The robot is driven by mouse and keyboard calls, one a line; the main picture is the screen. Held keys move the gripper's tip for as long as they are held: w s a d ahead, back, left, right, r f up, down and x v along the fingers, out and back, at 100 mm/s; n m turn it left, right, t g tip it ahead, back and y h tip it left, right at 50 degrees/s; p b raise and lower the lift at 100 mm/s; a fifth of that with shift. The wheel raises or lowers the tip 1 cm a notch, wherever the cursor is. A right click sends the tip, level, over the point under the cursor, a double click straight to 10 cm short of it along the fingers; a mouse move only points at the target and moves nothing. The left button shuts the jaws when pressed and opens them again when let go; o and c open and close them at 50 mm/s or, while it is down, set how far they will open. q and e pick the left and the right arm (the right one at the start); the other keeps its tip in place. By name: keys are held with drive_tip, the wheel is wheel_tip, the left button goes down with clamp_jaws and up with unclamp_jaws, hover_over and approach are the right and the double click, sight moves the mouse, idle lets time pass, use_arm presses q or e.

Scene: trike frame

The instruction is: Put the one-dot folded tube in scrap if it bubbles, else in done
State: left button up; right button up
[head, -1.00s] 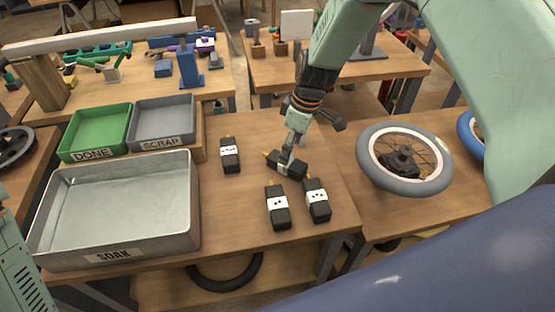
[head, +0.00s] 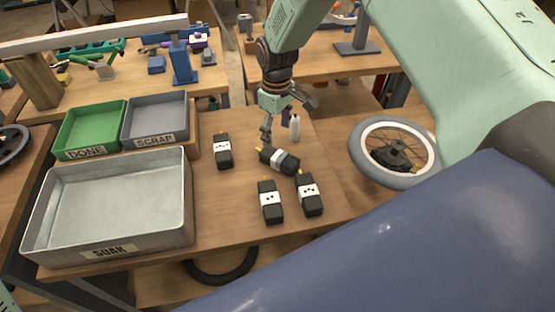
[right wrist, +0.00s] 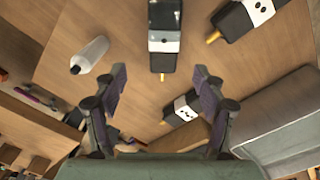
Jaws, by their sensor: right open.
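Several black folded tubes with white label bands and yellow tips lie on the wooden table. One tube (head: 279,160) lies slanted just in front of my right gripper (head: 267,132); I cannot read its dots. A two-dot tube (head: 270,201) and another dotted tube (head: 308,193) lie nearer, and one more (head: 223,150) lies by the trays. In the right wrist view, my right gripper (right wrist: 160,88) is open and empty, with a tube (right wrist: 165,35) beyond its fingertips. The green DONE tray (head: 64,137), grey SCRAP tray (head: 183,112) and metal SOAK tray (head: 190,205) stand left. My left gripper is out of view.
A small white bottle (head: 295,130) stands behind the tubes, and shows in the right wrist view (right wrist: 90,55). A spoked wheel (head: 358,152) lies on the right. Bare tabletop (head: 235,205) lies between the SOAK tray and the tubes.

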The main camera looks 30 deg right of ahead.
sight(275, 154)
drive_tip(key=shift+f, duration=0.5)
drive_tip(key=f, duration=0.6)
drive_tip(key=shift+a+f, duration=0.25)
drive_tip(key=shift+a, duration=0.1)
drive_tip(key=shift+s+d, duration=0.1)
drive_tip(key=shift+s, duration=0.05)
drive_tip(key=shift+f+b, duration=0.25)
drive_tip(key=shift+b, duration=0.1)
